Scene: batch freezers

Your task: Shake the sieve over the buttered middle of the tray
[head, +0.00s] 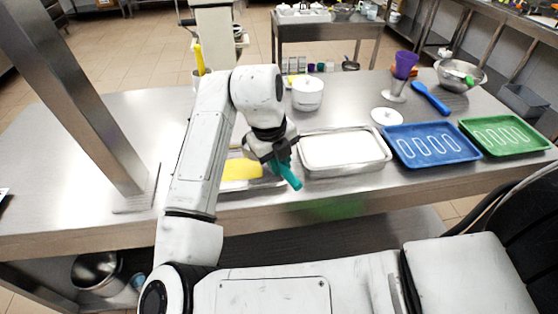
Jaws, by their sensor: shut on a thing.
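My gripper (272,153) is shut on a teal handle (291,177), which I take to be the sieve's. The sieve's bowl is hidden behind my gripper and arm. A metal tray (264,184) lies on the table below and left of my gripper in the picture, partly covered by my arm. A yellow patch (241,170), likely the butter, shows on it. Whether the sieve is directly over this patch cannot be told.
Right of the gripper stand a metal tray (350,172) with white filling, a blue tray (428,161) and a green tray (505,151). Behind are a white pot (307,96), white lid (387,117), blue spoon (430,98) and metal bowl (461,84). A steel post (85,100) rises at left.

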